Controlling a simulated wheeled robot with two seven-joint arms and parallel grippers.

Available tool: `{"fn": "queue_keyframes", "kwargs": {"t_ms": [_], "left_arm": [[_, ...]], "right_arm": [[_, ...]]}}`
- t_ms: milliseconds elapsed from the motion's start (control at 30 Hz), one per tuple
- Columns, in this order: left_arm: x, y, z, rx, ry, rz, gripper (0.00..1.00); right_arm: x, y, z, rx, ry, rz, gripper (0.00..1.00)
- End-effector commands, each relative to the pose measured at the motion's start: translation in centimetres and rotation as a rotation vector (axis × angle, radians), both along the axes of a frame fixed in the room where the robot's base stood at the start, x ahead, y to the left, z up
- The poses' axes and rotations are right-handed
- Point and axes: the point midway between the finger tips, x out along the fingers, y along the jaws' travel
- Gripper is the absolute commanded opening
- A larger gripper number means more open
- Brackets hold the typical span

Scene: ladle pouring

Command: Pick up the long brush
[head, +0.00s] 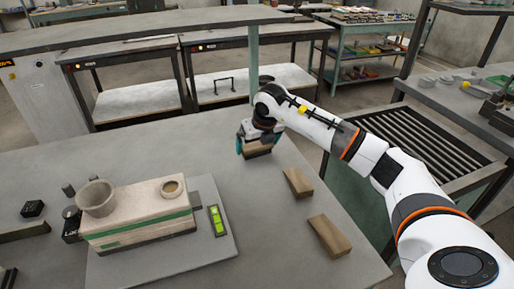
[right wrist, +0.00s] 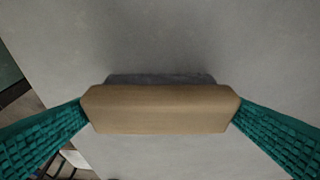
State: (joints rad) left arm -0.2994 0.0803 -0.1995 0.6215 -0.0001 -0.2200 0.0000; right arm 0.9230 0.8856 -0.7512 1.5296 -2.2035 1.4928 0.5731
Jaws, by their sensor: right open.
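My right gripper (head: 255,141) points down at the far part of the grey table (head: 180,150). Its green fingers stand on either side of a brown wooden piece (head: 257,149). In the right wrist view this piece (right wrist: 160,108) lies across between the fingertips, with a dark strip along its far side. The fingertips are at or very near its ends; I cannot tell whether they touch. It may be the long brush, but bristles are not clear. My left gripper is not in view.
Two wooden blocks (head: 298,182) (head: 329,236) lie near the table's right edge. A beige box-shaped mould (head: 140,215) with a grey cup (head: 96,198) on it and a green level (head: 217,220) rest on a grey plate (head: 165,262). Small dark items lie at left.

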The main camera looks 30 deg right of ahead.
Motion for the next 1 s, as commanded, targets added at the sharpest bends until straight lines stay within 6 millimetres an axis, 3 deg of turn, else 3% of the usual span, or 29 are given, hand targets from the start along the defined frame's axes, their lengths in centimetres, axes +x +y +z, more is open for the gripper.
{"fn": "queue_keyframes", "kwargs": {"t_ms": [133,367,600,833,1000], "left_arm": [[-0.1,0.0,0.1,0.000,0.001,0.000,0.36],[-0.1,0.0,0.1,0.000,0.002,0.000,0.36],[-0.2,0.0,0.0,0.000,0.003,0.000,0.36],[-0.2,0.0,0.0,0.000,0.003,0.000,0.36],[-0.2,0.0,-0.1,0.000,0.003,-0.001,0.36]], "right_arm": [[0.5,0.0,-1.3,0.001,0.000,0.001,1.00],[0.6,-0.1,-1.4,-0.001,-0.001,0.001,1.00],[0.6,-0.1,-1.4,0.000,-0.001,0.001,0.67],[0.6,-0.1,-1.1,0.000,-0.003,0.001,0.67],[0.7,-0.1,1.2,0.000,-0.007,0.000,0.67]]}}
